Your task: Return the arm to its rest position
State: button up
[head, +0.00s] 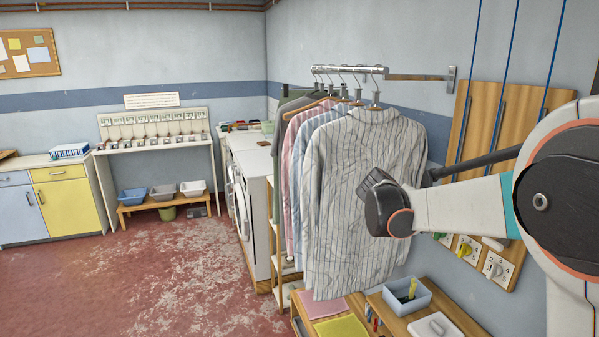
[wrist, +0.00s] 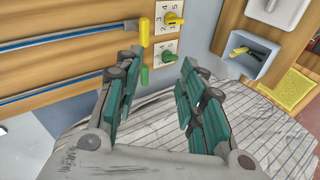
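My arm reaches in from the right in the head view. Its dark wrist end (head: 388,208) is in front of the grey striped shirt on the rail, and the fingers are hard to make out there. In the wrist view my gripper (wrist: 160,75) is open. Its two teal-padded fingers stand apart with nothing between them. The striped shirt (wrist: 265,112) lies behind and below the fingers. Whether they touch it I cannot tell. A numbered plate with a green knob (wrist: 169,57) shows just past the fingertips, and one with a yellow knob (wrist: 173,19) is above it.
Several shirts (head: 335,190) hang from a metal rail (head: 345,70). A wooden board (head: 490,110) with blue cords is on the right wall. Below, a wooden bench (head: 455,312) holds a blue bin (head: 408,298). White machines (head: 255,190) stand behind. The red floor (head: 150,285) at left is clear.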

jog(key=s+a+f+m+y+b, duration=0.1)
jog(key=s+a+f+y+b, duration=0.1)
jog(key=s, duration=1)
jog(key=s+a+f+m+t+y+b, duration=0.1)
jog(key=s+a+f+y, duration=0.3)
jog(key=s+a, duration=0.3)
jog(key=s+a+f+m+y+b, duration=0.1)
jog(key=s+a+f, duration=0.4)
jog(key=s, duration=1.2)
jog(key=y+b, duration=0.1)
jog(key=y, duration=0.1)
jog(key=shift+s+a+f+y+b, duration=0.15)
jog(key=shift+s+f+y+b, duration=0.1)
jog(key=shift+y+b, duration=0.15)
